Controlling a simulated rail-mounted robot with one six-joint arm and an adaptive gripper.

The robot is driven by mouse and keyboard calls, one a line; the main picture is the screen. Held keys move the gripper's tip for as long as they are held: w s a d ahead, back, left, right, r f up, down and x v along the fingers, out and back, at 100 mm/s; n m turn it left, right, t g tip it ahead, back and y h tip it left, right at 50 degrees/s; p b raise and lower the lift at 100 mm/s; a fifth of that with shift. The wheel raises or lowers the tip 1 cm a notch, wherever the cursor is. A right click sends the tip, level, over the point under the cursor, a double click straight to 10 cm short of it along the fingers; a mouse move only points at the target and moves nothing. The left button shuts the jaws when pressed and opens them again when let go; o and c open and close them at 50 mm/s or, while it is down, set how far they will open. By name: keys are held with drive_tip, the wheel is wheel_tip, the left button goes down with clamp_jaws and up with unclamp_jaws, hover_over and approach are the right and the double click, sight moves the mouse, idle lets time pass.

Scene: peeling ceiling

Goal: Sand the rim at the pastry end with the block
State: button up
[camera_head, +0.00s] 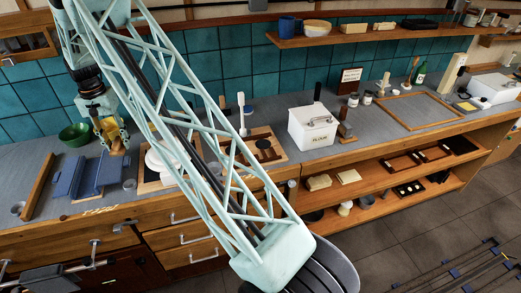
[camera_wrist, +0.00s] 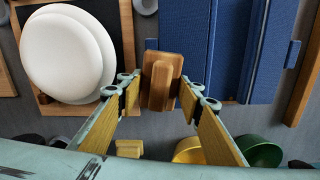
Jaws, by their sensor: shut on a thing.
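My gripper (camera_head: 115,148) is at the left part of the counter, above the blue pieces. In the wrist view its two fingers (camera_wrist: 161,88) are shut on a wooden block (camera_wrist: 162,75) with a raised grip. The block is mostly hidden by the gripper in the head view. The grey counter has a wooden front rim (camera_head: 185,193), partly hidden by my arm. A wooden-framed board (camera_head: 415,110) lies on the right part of the counter. I cannot tell from any readable label which end is the pastry end.
Blue folded pieces (camera_head: 85,176) lie below the gripper, beside a wooden strip (camera_head: 38,185). A green bowl (camera_head: 74,135) stands behind; a yellow bowl (camera_wrist: 188,151) shows in the wrist view. White plates (camera_wrist: 67,55) are close by. A white flour box (camera_head: 313,127) stands mid-counter.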

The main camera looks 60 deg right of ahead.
drive_tip(key=d, duration=0.1)
drive_tip(key=s+d+r, duration=0.1)
drive_tip(key=shift+d+r+p, duration=0.2)
drive_tip(key=shift+d+p, duration=0.2)
drive_tip(key=shift+d, duration=0.1)
drive_tip(key=shift+d, duration=0.1)
